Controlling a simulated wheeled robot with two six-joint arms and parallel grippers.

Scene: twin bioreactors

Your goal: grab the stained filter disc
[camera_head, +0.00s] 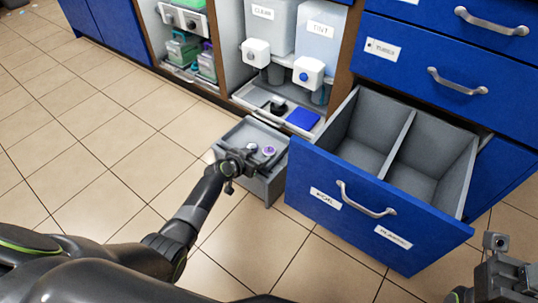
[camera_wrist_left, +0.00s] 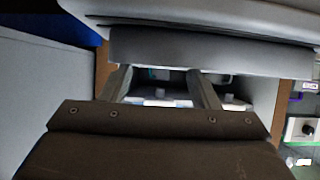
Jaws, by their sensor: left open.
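My left gripper (camera_head: 246,160) is over the near part of a grey open-topped bin (camera_head: 284,160), with its jaws apart. A small round purple piece with a pale rim (camera_head: 269,150) shows in the bin, just right of the gripper; I cannot tell whether it is the stained filter disc. In the left wrist view the two fingers of the left gripper (camera_wrist_left: 162,85) stand apart, with no object clearly held between them. My right gripper (camera_head: 505,278) is partly in view at the lower right corner; its jaws are not clear.
A blue drawer (camera_head: 330,213) stands open right of the bin, with two empty grey compartments. Behind the bin, a cabinet bay holds two tanks labelled CLEAR (camera_head: 263,13) and TINT (camera_head: 320,30), and a blue pad (camera_head: 303,119). Tiled floor (camera_head: 90,110) is clear at left.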

